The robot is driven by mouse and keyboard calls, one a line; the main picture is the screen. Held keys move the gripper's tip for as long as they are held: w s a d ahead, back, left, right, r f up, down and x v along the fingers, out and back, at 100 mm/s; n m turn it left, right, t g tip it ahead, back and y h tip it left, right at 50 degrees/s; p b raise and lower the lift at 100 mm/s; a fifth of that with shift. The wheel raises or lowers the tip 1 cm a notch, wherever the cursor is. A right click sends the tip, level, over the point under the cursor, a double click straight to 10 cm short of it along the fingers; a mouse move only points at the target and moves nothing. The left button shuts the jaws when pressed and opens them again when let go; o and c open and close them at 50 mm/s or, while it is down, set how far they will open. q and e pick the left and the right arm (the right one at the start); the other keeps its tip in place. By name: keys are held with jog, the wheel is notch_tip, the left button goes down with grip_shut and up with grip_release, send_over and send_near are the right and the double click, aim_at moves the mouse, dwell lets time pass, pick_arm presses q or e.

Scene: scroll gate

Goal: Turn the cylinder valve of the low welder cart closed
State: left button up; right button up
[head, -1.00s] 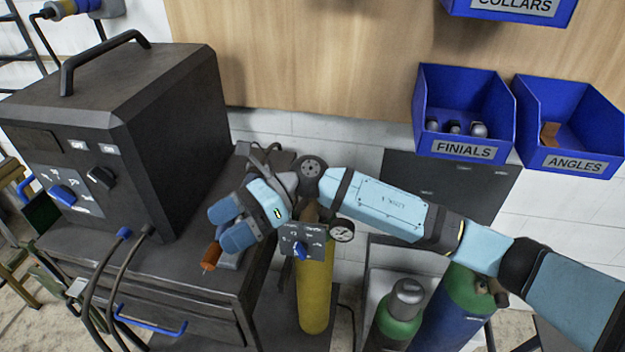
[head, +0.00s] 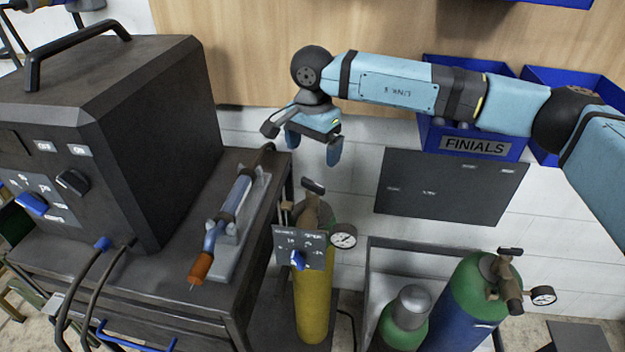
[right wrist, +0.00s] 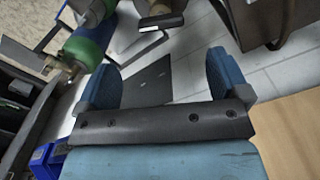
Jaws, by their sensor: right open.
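The dark welder cart (head: 235,295) stands at the left in the head view. A yellow cylinder (head: 314,300) stands at its right side. Its brass valve carries a black bar handle (head: 313,187) on top, and a round gauge (head: 343,237) sits to its right. My right gripper (head: 314,145) is open and empty, fingers pointing down, above and apart from the valve handle. In the right wrist view a black bar handle (right wrist: 162,20), apparently the same one, shows beyond the open right gripper (right wrist: 163,75). My left gripper is not in view.
A small panel with a blue knob (head: 297,259) hangs before the yellow cylinder. The welder box (head: 130,130) and a torch in a holder (head: 232,215) are to the left. Green-topped cylinders (head: 468,285) stand right. Blue bins (head: 474,146) hang on the wall.

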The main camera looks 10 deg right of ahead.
aim_at(313, 182)
notch_tip(313, 182, down, 9)
jog(key=shift+f+p, duration=0.1)
jog(key=shift+p, duration=0.2)
jog(key=c, duration=0.9)
